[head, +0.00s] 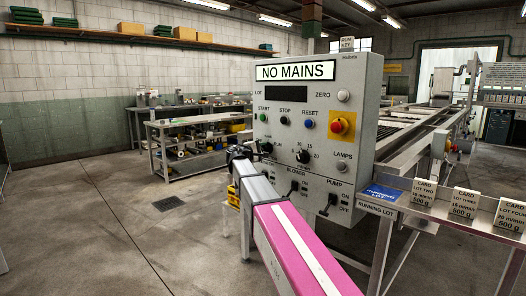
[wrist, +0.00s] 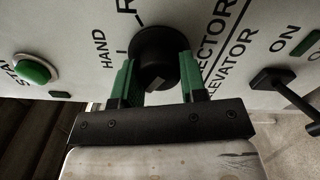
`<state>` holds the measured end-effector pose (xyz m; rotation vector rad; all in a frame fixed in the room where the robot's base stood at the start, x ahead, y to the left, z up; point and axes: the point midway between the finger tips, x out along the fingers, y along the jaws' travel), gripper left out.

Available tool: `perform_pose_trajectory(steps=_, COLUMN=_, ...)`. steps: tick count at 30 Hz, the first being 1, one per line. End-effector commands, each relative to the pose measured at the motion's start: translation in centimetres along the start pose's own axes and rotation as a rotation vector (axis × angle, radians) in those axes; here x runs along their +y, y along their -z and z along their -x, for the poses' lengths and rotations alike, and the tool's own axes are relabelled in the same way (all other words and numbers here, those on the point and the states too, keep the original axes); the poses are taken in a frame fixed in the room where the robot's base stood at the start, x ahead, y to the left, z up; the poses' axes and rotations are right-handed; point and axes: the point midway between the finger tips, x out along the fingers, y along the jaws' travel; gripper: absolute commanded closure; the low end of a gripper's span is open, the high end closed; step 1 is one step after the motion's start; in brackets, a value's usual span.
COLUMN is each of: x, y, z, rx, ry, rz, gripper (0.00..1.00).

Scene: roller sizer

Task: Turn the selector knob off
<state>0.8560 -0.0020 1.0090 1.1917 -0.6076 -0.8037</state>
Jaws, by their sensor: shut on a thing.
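The black selector knob (wrist: 155,45) is on the sloped grey control panel, with HAND and part of a word starting with R printed near it and a label ending in ECTOR beside it. My gripper (wrist: 157,70) has its two green-padded fingers on either side of the knob, shut on it. A pale mark shows on the knob's face between the fingers. The sign on top reads NO MAINS (head: 296,71).
A green START button (wrist: 32,69) lies left of the knob and a black lever switch (wrist: 280,88) to its right. The panel also has a red emergency button (head: 338,126) and a dial (head: 303,156). Cards stand on a shelf (head: 450,222) at right.

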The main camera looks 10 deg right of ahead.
Motion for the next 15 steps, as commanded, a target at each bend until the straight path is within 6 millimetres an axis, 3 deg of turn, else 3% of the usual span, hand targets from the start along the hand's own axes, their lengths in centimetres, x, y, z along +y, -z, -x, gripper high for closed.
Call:
perform_pose_trajectory(steps=8, x=-0.09, y=0.05, z=0.08, rx=0.002, ry=0.002, rz=0.002, gripper=0.85)
perform_pose_trajectory(steps=9, x=-0.09, y=0.05, z=0.08, rx=0.002, ry=0.002, rz=0.002, gripper=0.51)
perform_pose_trajectory(steps=10, x=-0.09, y=0.04, z=0.08, rx=0.002, ry=0.001, rz=0.002, gripper=0.41)
perform_pose_trajectory(steps=11, x=-0.08, y=0.04, z=0.07, rx=0.002, ry=0.001, rz=0.002, gripper=0.36)
perform_pose_trajectory(steps=15, x=-0.06, y=0.03, z=0.04, rx=0.001, ry=0.001, rz=0.001, gripper=0.36)
